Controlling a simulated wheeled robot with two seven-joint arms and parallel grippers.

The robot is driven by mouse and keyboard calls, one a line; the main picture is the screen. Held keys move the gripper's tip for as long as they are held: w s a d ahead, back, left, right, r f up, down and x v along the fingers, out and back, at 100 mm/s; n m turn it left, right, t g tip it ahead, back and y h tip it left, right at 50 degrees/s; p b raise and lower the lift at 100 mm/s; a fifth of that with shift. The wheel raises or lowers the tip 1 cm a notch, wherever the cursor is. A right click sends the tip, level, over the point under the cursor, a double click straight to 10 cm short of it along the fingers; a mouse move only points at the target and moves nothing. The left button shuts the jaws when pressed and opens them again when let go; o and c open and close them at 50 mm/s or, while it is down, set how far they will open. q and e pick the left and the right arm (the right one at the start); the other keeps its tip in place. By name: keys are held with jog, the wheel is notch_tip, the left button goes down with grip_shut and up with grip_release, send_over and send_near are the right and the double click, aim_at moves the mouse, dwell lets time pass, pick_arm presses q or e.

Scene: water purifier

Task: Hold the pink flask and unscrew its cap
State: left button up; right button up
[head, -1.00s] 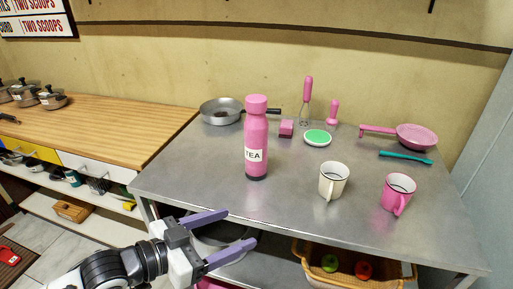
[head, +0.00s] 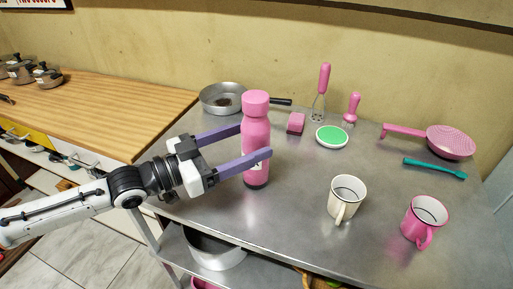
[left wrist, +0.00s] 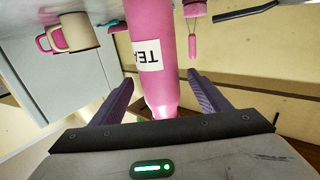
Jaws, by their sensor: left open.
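The pink flask (head: 257,128) stands upright on the metal table, with its pink cap (head: 256,97) on top. It also shows in the left wrist view (left wrist: 152,40), upside down, with a white TEA label. My left gripper (head: 256,142) is open at the flask's body. One purple finger passes in front of the flask, partly covering its label, and the other reaches toward its far left side. In the left wrist view the flask lies between the two fingers, with gaps on both sides. My right gripper is not in view.
A cream mug (head: 346,196) and a pink mug (head: 425,219) stand to the right on the metal table (head: 290,225).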

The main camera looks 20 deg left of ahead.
pick_arm(q)
jog(key=shift+w+d, duration=0.4)
jog(key=shift+w, duration=0.1)
jog(key=x, duration=0.4)
jog(key=shift+w+d+r+p, duration=0.1)
jog(key=shift+p, duration=0.2)
jog(key=shift+w+d, duration=0.3)
jog(key=shift+w, duration=0.05)
jog(key=c, duration=1.3)
jog(key=shift+c, duration=1.1)
notch_tip(320, 180, up, 10)
send_over(267, 133)
jog(key=w, duration=0.4)
jog(key=shift+w+a+p, duration=0.1)
jog(key=shift+a+p, duration=0.1)
jog(key=shift+p, duration=0.1)
